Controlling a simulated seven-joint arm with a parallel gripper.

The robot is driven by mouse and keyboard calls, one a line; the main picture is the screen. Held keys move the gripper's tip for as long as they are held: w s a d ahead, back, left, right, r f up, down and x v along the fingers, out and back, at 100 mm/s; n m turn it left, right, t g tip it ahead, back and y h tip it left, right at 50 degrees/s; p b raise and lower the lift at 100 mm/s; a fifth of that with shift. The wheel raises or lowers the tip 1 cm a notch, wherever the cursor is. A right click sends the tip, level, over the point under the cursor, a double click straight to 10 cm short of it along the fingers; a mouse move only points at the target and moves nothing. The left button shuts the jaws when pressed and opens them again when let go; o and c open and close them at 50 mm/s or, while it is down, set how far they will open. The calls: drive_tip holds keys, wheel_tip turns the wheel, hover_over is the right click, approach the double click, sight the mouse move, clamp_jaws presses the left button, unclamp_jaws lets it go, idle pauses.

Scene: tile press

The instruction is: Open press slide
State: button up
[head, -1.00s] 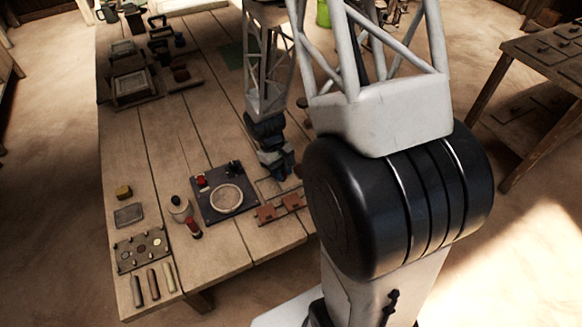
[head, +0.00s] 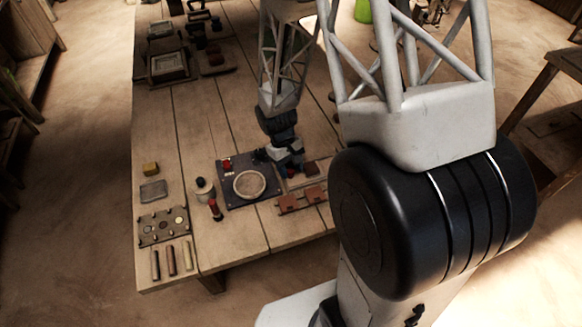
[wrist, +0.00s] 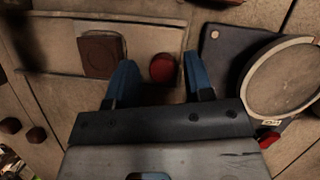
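The press slide seems to be the pale railed panel (wrist: 60,45) in the wrist view, with a square brown block (wrist: 100,54) and a round red knob (wrist: 163,68) on it. My gripper (wrist: 160,62) is open. Its two blue fingers stand apart, with the red knob between them in the picture. I cannot tell whether the fingers touch it. In the head view my gripper (head: 288,158) is low over the table, just right of the dark press plate (head: 228,197). My arm's end partly hides the railed panel (head: 312,172) there.
The dark plate carries a round pale disc (head: 249,184) and a red button (head: 227,165). Reddish blocks (head: 289,203) lie in front of the panel. A bottle (head: 204,189), a red-topped post (head: 215,210) and a peg board (head: 163,226) stand left. The table's mid-left is clear.

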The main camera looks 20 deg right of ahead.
drive_tip(key=shift+r, duration=0.1)
idle(0.3)
drive_tip(key=shift+v, duration=3.8)
drive_tip(key=s+r+m+t, duration=0.15)
drive_tip(key=s+r, duration=0.25)
drive_tip(key=r, duration=0.5)
drive_tip(key=s+r+t, duration=0.2)
drive_tip(key=s+r, duration=0.2)
drive_tip(key=r, duration=0.5)
drive_tip(key=s+r+t, duration=0.1)
drive_tip(key=s+r, duration=0.2)
drive_tip(key=s, duration=0.1)
drive_tip(key=s+r+m+t, duration=0.1)
drive_tip(key=s+r, duration=0.3)
drive_tip(key=s, duration=0.1)
drive_tip(key=s+a+r+t+y, duration=0.1)
drive_tip(key=s+r, duration=0.2)
drive_tip(key=s, duration=0.1)
drive_tip(key=shift+s+r+m, duration=0.25)
drive_tip(key=shift+s+m, duration=0.1)
